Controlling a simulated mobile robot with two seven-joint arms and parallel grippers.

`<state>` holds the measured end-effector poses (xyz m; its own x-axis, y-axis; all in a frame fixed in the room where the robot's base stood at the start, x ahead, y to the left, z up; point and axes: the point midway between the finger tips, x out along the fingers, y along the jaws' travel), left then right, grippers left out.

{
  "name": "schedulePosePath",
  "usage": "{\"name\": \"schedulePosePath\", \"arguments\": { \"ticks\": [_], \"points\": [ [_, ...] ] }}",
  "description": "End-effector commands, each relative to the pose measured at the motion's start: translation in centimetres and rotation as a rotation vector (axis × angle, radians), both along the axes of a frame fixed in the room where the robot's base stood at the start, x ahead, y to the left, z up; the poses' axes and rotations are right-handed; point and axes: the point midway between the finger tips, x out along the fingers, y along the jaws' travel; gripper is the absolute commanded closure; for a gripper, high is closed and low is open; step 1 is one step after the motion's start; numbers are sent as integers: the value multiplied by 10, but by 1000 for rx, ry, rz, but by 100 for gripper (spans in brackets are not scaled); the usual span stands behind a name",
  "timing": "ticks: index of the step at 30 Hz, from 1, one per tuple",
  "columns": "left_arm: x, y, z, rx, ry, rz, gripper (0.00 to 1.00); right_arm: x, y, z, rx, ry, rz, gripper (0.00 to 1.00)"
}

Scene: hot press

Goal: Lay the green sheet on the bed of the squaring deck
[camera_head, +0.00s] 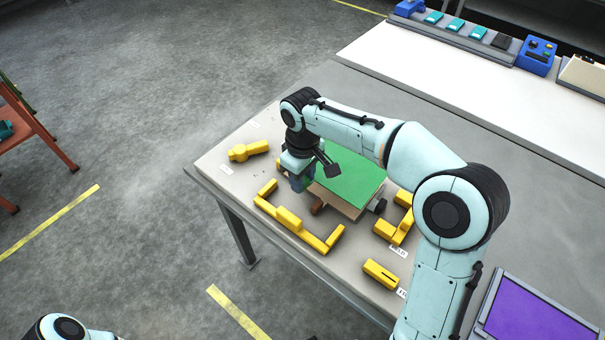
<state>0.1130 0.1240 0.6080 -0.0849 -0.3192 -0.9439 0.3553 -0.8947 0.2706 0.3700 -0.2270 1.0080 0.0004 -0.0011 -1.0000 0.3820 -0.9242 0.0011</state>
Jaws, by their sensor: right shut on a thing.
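The green sheet (355,182) is flat and level at the squaring deck, over a brown board (343,207) whose front edge shows below it. I cannot tell whether the sheet touches the board along its whole length. Yellow angled stops (290,219) stand in front of the deck, and another yellow stop (393,231) is at its right. My right gripper (300,182) points down at the sheet's left edge and is shut on it. The fingertips are partly hidden by the gripper body. My left gripper is out of view; only part of my left arm shows at the bottom left.
A yellow piece (248,150) lies at the table's left, and a yellow block (381,274) near its front edge. A purple panel (530,315) is at the lower right. A white bench (460,75) with a blue control box (536,57) runs behind.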

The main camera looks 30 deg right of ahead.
Motion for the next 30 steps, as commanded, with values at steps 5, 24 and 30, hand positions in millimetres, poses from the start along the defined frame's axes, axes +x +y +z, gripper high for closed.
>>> {"name": "schedulePosePath", "arguments": {
  "ticks": [5, 24, 30],
  "points": [
    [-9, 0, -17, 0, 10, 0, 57, -1, 0, -22, 1, 1, 0, 98],
    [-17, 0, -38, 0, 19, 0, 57, 0, 0, -59, 0, -1, 0, 98],
    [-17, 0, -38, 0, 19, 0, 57, 0, 0, -58, 0, -1, 0, 98]
  ]
}}
